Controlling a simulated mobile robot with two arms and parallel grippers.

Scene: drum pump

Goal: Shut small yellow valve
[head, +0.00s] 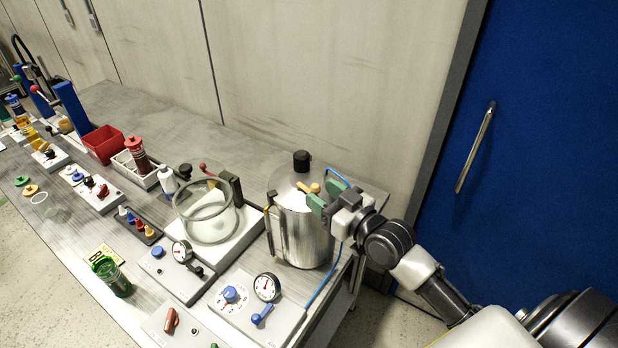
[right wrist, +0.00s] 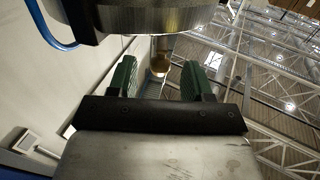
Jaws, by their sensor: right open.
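The small yellow valve (head: 309,188) sits on top of the shiny metal drum (head: 302,232) at the right end of the bench. My right gripper (head: 327,193) reaches in from the right, with its green fingers apart beside the valve. In the right wrist view, a brownish-yellow knob (right wrist: 160,64) shows beyond and between the open green fingers (right wrist: 158,80), below the drum's rim (right wrist: 150,18). The fingers do not grip it, and I cannot tell whether they touch it. My left gripper is not in view.
A black knob (head: 302,160) rises from the drum's lid. A blue hose (head: 325,281) runs down its right side. A glass vessel (head: 207,213) stands left of it, and a gauge panel (head: 241,312) in front. A blue door (head: 540,130) is at the right.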

